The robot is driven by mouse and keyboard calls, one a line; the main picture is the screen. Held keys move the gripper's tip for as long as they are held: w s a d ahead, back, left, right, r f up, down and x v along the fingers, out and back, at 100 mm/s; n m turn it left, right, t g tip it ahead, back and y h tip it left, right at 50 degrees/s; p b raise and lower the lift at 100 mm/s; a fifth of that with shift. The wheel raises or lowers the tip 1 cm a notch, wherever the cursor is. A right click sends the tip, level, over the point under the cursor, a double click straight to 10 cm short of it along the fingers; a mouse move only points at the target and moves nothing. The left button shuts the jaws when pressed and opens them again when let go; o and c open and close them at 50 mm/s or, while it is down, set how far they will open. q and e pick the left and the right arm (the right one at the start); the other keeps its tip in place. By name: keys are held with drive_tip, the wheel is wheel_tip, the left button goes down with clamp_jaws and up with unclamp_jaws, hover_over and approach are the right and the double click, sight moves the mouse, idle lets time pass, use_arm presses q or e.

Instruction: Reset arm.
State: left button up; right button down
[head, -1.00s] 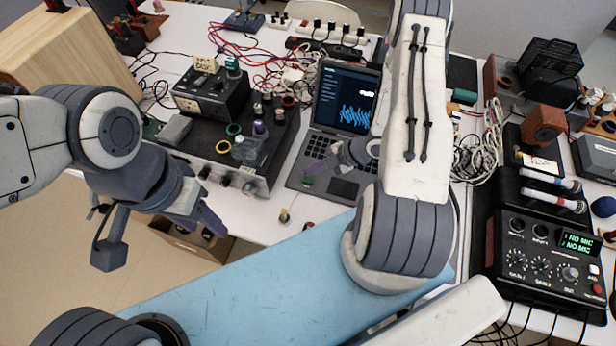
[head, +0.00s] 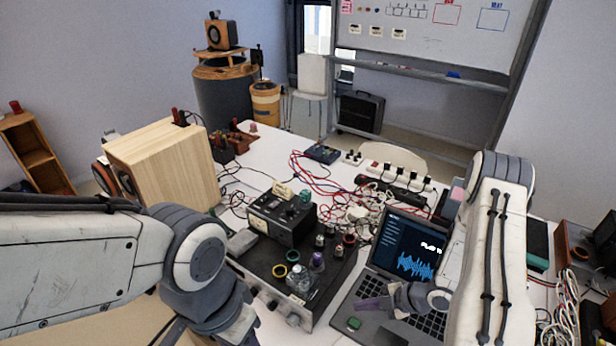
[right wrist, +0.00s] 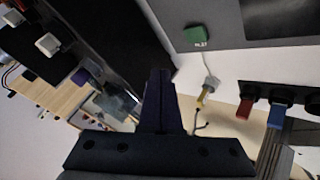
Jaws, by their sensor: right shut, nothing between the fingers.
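My right arm (head: 490,260) reaches in from the right. My right gripper (head: 376,304) shows dark purple fingers over the left part of the open laptop (head: 405,250), in front of its keyboard. In the right wrist view its fingers (right wrist: 160,100) are together with nothing between them. My left arm (head: 90,265) comes in from the left, with its wrist (head: 215,305) at the bottom edge. The fingers of the left gripper are out of the picture.
A black amplifier unit (head: 265,262) with knobs and coloured rings stands left of the laptop. A wooden speaker box (head: 165,165) is at the table's left. Tangled cables (head: 345,205) and power strips (head: 400,178) lie behind. A whiteboard (head: 435,35) stands beyond.

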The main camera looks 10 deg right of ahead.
drive_tip(key=w+a+r+m+h+b, duration=0.1)
drive_tip(key=w+a+r+m+h, duration=0.25)
drive_tip(key=r, duration=0.35)
drive_tip(key=w+a+r+m+h+b, duration=0.1)
drive_tip(key=w+a+r+m+h, duration=0.2)
drive_tip(key=r, duration=0.5)
drive_tip(key=s+a+r+m+g, duration=0.1)
drive_tip(key=s+a+r+m, duration=0.1)
drive_tip(key=s, duration=0.6)
drive_tip(key=s+a+r+m+g, duration=0.2)
drive_tip(key=s+a+r, duration=0.3)
drive_tip(key=s, duration=0.3)
drive_tip(key=s+a+r+m+g, duration=0.2)
drive_tip(key=s+a+r, duration=0.2)
drive_tip(key=s, duration=0.5)
drive_tip(key=shift+a+r+m+b, duration=0.25)
drive_tip(key=shift+r+m+b, duration=0.15)
drive_tip(key=shift+r, duration=0.2)
drive_tip(key=shift+s, duration=0.1)
